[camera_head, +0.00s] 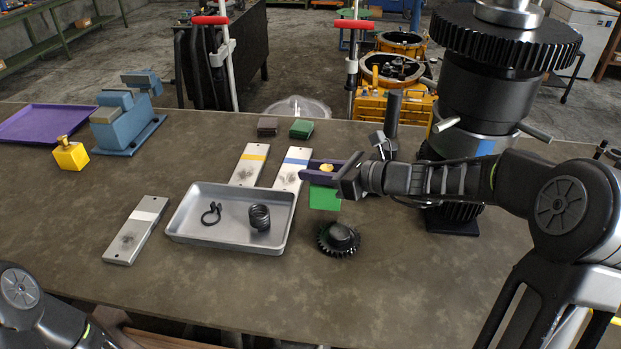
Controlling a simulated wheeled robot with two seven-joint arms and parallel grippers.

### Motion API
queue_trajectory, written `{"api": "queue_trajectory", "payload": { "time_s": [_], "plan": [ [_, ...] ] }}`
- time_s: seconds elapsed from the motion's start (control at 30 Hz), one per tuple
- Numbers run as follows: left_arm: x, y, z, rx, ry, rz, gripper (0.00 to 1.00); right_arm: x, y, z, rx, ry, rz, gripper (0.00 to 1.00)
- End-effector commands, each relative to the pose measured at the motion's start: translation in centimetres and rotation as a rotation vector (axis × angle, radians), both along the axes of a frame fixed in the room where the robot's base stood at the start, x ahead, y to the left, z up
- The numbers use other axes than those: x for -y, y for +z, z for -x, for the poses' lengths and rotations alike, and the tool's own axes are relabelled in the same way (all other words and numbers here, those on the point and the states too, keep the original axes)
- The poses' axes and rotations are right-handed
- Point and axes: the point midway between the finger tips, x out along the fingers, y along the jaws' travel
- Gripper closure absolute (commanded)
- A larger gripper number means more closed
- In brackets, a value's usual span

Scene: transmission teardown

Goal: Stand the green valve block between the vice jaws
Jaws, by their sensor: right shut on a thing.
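The green valve block (324,198) hangs in my right gripper (328,172), with a brass knob showing above the fingers. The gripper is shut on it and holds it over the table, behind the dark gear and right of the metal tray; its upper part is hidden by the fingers. The blue vice (128,128) stands at the back left of the table, well to the left of the block. A gap shows between its two jaws, and I see nothing in it. My left gripper is out of view; only part of my left arm shows at the bottom left.
A yellow block (71,156) and a purple tray (42,124) are near the vice. A metal tray (180,232) holds a ring and a spring. Light plates, a brown block (267,126), a dark green block (301,129) and a gear (338,240) lie around. A tall gear assembly (485,95) stands right.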

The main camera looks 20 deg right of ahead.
Motion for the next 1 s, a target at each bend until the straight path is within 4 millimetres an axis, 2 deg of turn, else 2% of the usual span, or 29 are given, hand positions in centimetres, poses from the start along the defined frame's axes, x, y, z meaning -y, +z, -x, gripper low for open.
{"api": "queue_trajectory", "payload": {
  "time_s": [0.23,0.37,0.5,0.6,1.0],
  "plan": [
    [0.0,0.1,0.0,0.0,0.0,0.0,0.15,-0.2,0.3,-0.2,0.004,0.002,-0.001,1.0],
    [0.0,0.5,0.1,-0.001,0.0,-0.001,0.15,-1.2,0.3,-1.1,0.003,0.005,-0.002,1.0],
    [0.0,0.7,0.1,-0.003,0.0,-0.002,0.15,-0.9,-2.1,-0.9,-0.001,0.002,-0.004,1.0],
    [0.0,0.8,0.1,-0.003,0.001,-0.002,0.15,-0.9,-3.1,-1.0,0.002,0.002,-0.002,1.0],
    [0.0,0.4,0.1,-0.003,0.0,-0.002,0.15,-0.9,-3.7,-1.0,0.005,0.002,-0.001,1.0]
  ]
}}
